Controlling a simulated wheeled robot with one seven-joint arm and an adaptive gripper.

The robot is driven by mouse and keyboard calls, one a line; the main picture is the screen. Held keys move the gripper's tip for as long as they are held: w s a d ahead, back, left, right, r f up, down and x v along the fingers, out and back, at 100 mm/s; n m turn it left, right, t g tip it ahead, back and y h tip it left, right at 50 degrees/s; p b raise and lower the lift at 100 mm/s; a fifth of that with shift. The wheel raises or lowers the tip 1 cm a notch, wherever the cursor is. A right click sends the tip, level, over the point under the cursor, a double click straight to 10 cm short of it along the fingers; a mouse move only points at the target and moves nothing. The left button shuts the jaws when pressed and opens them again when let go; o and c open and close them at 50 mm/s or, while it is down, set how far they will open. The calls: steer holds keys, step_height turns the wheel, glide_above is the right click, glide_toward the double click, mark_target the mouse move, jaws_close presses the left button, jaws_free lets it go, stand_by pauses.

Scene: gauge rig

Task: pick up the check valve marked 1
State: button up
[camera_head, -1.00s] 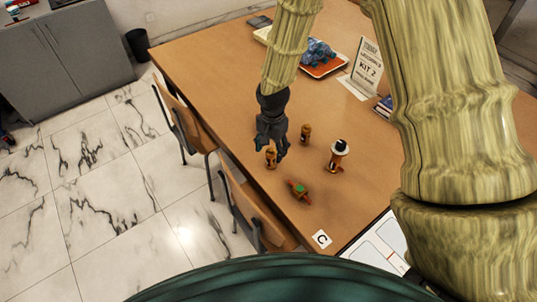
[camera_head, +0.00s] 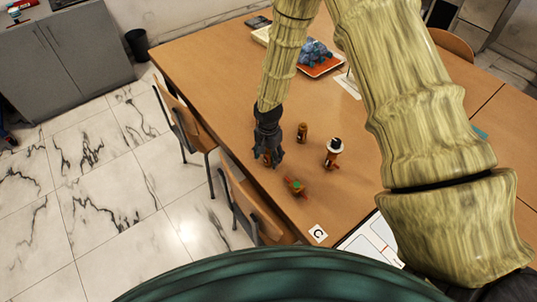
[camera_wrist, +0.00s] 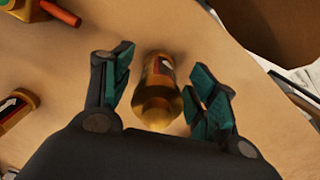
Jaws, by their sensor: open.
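A brass check valve (camera_wrist: 158,90) with a dark band and a partly seen label lies between my fingers in the wrist view; no number can be read on it. In the head view it is mostly hidden behind my gripper (camera_head: 268,156). My gripper (camera_wrist: 163,68) is open, with one teal-padded finger on each side of the valve and gaps between. A second, similar brass valve (camera_head: 302,133) stands to the right of my gripper; it also shows at the left edge of the wrist view (camera_wrist: 14,110), with a white arrow on its label.
A brass fitting with a black-and-white top (camera_head: 334,152) stands further right. A valve with a green top and red-orange handle (camera_head: 295,186) lies nearer. A card marked C (camera_head: 318,233) is by the table's near edge. Chairs (camera_head: 250,205) line the left side. A tray (camera_head: 318,66) sits farther back.

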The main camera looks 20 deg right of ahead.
steer(key=shift+s+r, duration=0.1)
steer(key=shift+s, duration=0.15)
steer(key=shift+w, duration=0.1)
steer(key=c, duration=1.2)
